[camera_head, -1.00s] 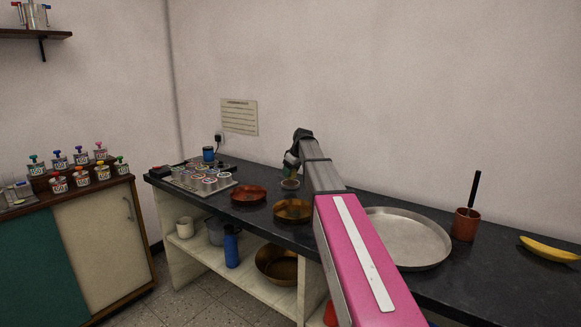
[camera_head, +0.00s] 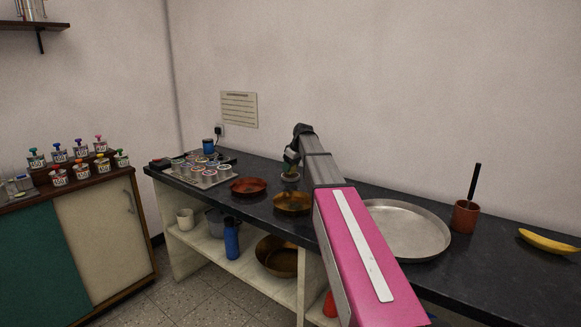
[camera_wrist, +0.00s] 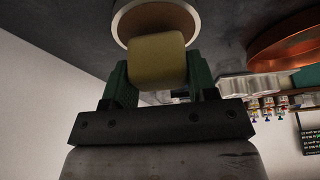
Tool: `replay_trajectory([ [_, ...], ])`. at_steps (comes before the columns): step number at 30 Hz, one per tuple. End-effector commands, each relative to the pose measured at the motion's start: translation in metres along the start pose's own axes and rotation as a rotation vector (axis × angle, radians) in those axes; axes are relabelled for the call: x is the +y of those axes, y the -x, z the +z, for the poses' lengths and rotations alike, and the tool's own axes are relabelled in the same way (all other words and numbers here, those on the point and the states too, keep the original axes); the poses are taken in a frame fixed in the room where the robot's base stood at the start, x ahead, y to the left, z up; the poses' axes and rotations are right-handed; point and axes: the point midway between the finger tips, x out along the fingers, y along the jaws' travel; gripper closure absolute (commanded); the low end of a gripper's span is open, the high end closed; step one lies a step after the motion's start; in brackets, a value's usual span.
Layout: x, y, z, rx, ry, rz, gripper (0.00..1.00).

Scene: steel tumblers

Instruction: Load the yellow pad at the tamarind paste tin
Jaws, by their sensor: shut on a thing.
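My gripper (camera_wrist: 158,78) has green fingers and is shut on the yellow pad (camera_wrist: 158,58), a rounded block, in the wrist view. The pad's end overlaps the near part of a round, pale-rimmed container (camera_wrist: 120,27) with a brown inside. I cannot tell whether the pad touches what is in it. In the head view my gripper (camera_head: 291,156) points down above this small container (camera_head: 290,177) on the dark counter. No label on it is readable, so I cannot confirm that it is the tamarind paste tin.
A tray (camera_head: 208,183) with several small tins stands to the left on the counter. A red-brown dish (camera_head: 249,186) and a brassy bowl (camera_head: 292,203) are close in front.

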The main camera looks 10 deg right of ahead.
Motion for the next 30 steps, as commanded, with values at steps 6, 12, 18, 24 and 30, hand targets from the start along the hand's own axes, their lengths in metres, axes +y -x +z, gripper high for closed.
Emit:
replay_trajectory([
  [6, -0.0001, -0.0022, 0.0009, 0.0, 0.0, 0.0, 0.66],
  [12, -0.0001, -0.0041, 0.0017, 0.0, 0.0, 0.0, 0.66],
  [18, -0.0001, -0.006, 0.0025, 0.0, 0.0, 0.0, 0.66],
  [24, 0.0, -0.0079, 0.0032, 0.0, 0.0, 0.0, 0.66],
  [30, 0.0, -0.0088, 0.0036, 0.0, 0.0, 0.0, 0.66],
])
